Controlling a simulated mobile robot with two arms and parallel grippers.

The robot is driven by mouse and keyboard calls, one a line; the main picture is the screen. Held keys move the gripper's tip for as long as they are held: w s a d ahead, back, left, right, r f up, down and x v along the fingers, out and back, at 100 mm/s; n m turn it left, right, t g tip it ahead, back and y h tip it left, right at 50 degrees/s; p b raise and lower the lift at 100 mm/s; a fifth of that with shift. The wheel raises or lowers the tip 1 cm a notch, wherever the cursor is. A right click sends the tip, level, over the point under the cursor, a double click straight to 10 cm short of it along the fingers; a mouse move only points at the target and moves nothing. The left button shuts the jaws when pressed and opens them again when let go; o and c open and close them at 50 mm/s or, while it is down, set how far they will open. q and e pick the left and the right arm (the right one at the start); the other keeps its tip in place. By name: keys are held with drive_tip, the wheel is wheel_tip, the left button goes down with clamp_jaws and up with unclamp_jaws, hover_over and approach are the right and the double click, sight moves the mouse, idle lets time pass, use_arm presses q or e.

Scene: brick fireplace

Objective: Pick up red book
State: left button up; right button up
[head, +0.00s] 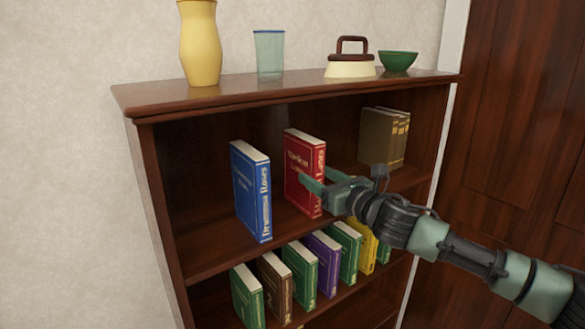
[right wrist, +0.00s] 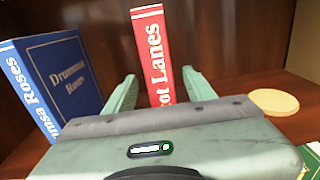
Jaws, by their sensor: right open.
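The red book (head: 303,165) stands upright on the upper shelf of the dark wooden bookcase, its spine facing out. In the right wrist view the red book (right wrist: 153,55) rises between the two green fingers of my right gripper (right wrist: 160,90). The fingers are open, one on each side of the spine; I cannot tell whether they touch it. In the head view my right gripper (head: 313,180) reaches in from the right and covers part of the book's lower half. My left gripper is not in view.
A blue book (head: 251,190) stands left of the red book with a gap between. Brown books (head: 384,138) stand further right. A flat tan disc (right wrist: 273,102) lies on the shelf. Several books fill the lower shelf. A yellow vase (head: 200,45) and other items stand on top.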

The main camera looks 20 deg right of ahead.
sight(302, 166)
drive_tip(key=shift+w+a+r+p, duration=0.15)
drive_tip(key=shift+w+a+p, duration=0.05)
drive_tip(key=shift+w, duration=0.35)
drive_tip(key=shift+w+a+r+p, duration=0.15)
drive_tip(key=shift+w+a, duration=0.05)
drive_tip(key=shift+w, duration=0.3)
drive_tip(key=shift+w+a, duration=0.1)
drive_tip(key=shift+w, duration=0.25)
drive_tip(key=p+x, duration=0.1)
drive_tip(key=x, duration=0.2)
drive_tip(key=shift+w+p, duration=0.3)
drive_tip(key=shift+p, duration=0.1)
drive_tip(key=shift+w+a+f, duration=0.1)
drive_tip(key=shift+w+a, duration=0.05)
drive_tip(key=shift+w, duration=0.15)
clamp_jaws()
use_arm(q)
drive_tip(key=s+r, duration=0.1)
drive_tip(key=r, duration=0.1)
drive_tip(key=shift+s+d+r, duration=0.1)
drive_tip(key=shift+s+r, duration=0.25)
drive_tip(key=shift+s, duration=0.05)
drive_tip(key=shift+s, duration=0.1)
